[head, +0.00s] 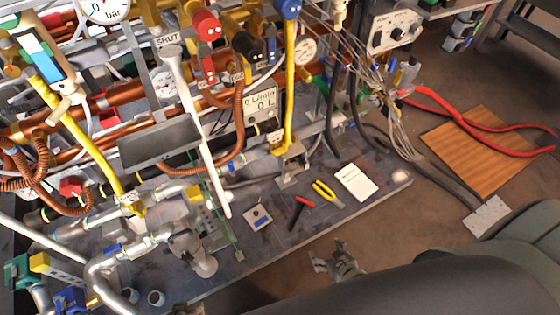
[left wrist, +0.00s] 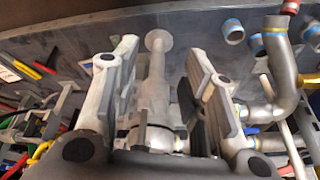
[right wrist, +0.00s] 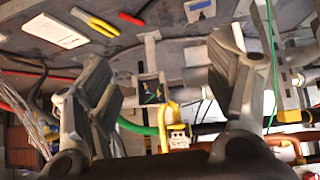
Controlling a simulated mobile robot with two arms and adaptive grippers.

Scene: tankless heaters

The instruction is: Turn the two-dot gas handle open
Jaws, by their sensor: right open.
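A red knob (head: 206,27) with small pale marks stands at the top of the pipework in the head view. I cannot tell by the dots which is the two-dot gas handle. My right gripper (head: 338,262) is low in the head view, in front of the panel edge and apart from the handles. Its fingers are wide apart and empty in the right wrist view (right wrist: 160,62). My left gripper (left wrist: 160,57) is open in the left wrist view, with a grey pipe fitting (left wrist: 155,95) showing between its fingers.
A white card (head: 356,182), yellow pliers (head: 328,192) and a red-handled tool (head: 299,210) lie on the grey board. Loose cables and red hoses (head: 455,120) run on the right. Dense pipes and a pale slanted rod (head: 200,130) crowd the left.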

